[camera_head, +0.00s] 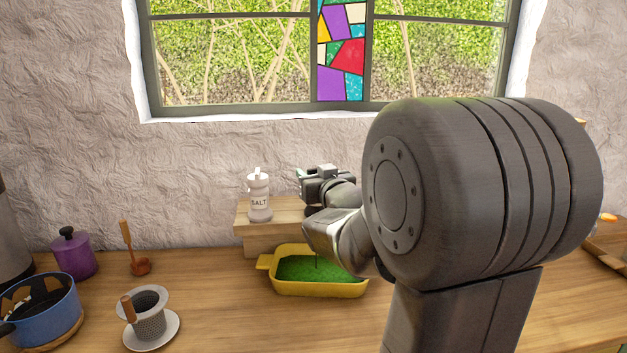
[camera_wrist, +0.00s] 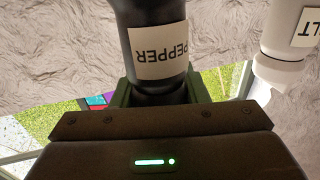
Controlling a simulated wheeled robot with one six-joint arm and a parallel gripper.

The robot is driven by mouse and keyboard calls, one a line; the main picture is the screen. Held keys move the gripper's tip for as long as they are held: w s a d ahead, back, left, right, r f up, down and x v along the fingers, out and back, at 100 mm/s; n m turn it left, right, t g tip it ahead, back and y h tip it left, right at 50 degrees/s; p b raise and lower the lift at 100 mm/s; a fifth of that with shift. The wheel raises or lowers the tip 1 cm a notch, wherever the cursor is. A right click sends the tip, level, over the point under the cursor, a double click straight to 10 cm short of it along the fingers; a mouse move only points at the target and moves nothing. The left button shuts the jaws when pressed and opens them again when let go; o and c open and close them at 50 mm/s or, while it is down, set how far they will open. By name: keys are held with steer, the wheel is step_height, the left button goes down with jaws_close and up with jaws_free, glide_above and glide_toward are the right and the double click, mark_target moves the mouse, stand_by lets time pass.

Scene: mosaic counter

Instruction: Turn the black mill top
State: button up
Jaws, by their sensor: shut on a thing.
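The black mill (camera_wrist: 155,15), with a white PEPPER label, shows upside down in the wrist view. My gripper (camera_wrist: 162,92) is shut on its top, with a green finger on each side; the top itself is mostly hidden behind the gripper body. In the head view my gripper (camera_head: 314,178) is above the right part of a small wooden shelf, and my arm and gripper hide most of the mill there.
A white salt mill (camera_head: 259,196) stands left of my gripper on the wooden shelf (camera_head: 246,229). A yellow tray (camera_head: 319,289) with a green inside sits in front of it. A blue pot (camera_head: 40,318), strainer (camera_head: 150,317) and purple jar (camera_head: 74,256) stand left. A window is behind.

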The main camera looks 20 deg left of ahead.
steer(key=o, duration=1)
steer(key=v, duration=1.3)
steer(key=shift+s+d, duration=0.3)
